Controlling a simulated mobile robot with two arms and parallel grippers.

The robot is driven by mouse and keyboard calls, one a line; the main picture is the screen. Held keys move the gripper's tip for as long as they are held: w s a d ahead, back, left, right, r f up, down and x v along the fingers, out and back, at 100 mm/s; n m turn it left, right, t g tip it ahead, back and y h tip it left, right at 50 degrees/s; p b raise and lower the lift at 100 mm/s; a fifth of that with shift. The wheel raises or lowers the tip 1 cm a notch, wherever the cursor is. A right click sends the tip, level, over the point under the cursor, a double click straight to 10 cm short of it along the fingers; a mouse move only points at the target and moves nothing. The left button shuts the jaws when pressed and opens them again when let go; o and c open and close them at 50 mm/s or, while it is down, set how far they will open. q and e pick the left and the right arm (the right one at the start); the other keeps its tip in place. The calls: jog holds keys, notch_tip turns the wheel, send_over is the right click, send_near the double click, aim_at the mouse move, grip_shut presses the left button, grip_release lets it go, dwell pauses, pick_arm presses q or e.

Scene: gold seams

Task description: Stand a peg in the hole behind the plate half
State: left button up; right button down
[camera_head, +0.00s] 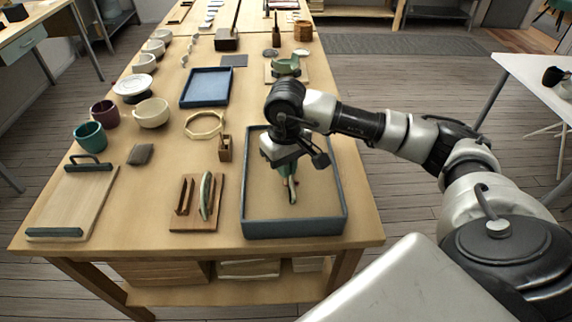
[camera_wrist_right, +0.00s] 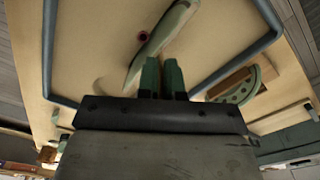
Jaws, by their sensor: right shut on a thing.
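My right gripper (camera_head: 290,177) is over the grey-rimmed tray (camera_head: 295,228), pointing down. Its green fingers (camera_wrist_right: 163,77) are shut on a pale green, curved, slender piece (camera_wrist_right: 160,40), which looks like a plate half seen edge-on. In the head view only its lower part (camera_head: 292,195) shows below the fingers. Another pale green plate half (camera_head: 207,195) stands on edge in a wooden rack (camera_head: 180,221), left of the tray, beside a brown upright. I cannot make out the hole behind it. A small wooden holder (camera_head: 225,150) stands behind the rack; a peg may be in it.
A green stand (camera_head: 285,67) is behind the tray. A blue tray (camera_head: 206,88), an octagonal ring (camera_head: 204,125), a board (camera_head: 70,205), and several cups and bowls occupy the left and back.

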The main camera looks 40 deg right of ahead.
dwell(0.4)
jog(key=c, duration=1.2)
grip_release()
jog(key=shift+o, duration=0.5)
jog(key=o, duration=0.4)
jog(key=shift+r+p, duration=1.6)
jog(key=shift+r, duration=1.4)
jog(key=shift+f, duration=0.1)
